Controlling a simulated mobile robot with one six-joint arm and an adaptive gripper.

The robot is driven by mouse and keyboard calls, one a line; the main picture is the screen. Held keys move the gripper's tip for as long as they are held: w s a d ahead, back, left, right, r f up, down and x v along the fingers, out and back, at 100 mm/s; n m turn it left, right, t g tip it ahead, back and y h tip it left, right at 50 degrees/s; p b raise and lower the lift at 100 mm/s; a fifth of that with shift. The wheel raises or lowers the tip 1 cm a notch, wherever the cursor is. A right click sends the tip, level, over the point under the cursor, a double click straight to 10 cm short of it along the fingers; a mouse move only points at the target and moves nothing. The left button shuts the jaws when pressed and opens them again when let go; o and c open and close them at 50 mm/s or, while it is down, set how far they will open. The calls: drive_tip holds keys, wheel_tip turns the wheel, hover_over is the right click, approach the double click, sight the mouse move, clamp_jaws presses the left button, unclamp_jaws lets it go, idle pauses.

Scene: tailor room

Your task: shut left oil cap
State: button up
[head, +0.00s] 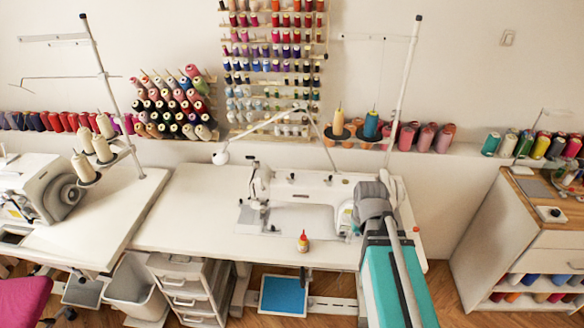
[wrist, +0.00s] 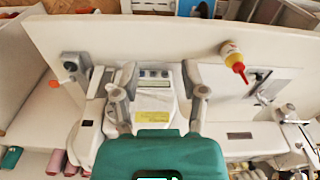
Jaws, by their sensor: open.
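A small yellowish oil bottle with a red top (head: 303,241) stands on the white table in front of the sewing machine (head: 305,190). It also shows in the wrist view (wrist: 233,58). It is the only oil bottle I can make out, and whether its top is fully shut is too small to tell. My gripper (wrist: 158,70) is open and empty, with its two grey fingers spread over the machine's body near its display panel. The bottle is apart from my gripper, to the right in the wrist view. In the head view my arm covers the machine's right end.
A second sewing machine (head: 45,192) stands on the left table. Thread cones and a spool rack (head: 270,70) are at the wall. Thread stand poles (head: 405,75) rise behind the table. White drawers (head: 185,285) are below. Bare tabletop (head: 190,215) lies left of the machine.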

drive_tip(key=w+a+r+n+t+y+p, duration=0.1)
drive_tip(key=w+a+r+n+t+p, duration=0.15)
drive_tip(key=w+a+r+p, duration=0.65)
wheel_tip(320, 180, up, 10)
drive_tip(key=n+y+p, duration=0.1)
drive_tip(key=n+p, duration=0.2)
drive_tip(key=p, duration=0.4)
hover_over(293, 175)
drive_tip(key=s+d, duration=0.3)
drive_tip(key=s, duration=0.2)
drive_tip(key=shift+w+f+t, duration=0.2)
drive_tip(key=shift+t, duration=0.15)
drive_tip(key=shift+w+f, duration=0.1)
drive_tip(key=shift+f, duration=0.1)
drive_tip(key=b+x, duration=1.2)
drive_tip(key=x, duration=0.1)
drive_tip(key=shift+a+f+b, duration=0.15)
drive_tip(key=shift+a+b, duration=0.1)
drive_tip(key=shift+b, duration=0.1)
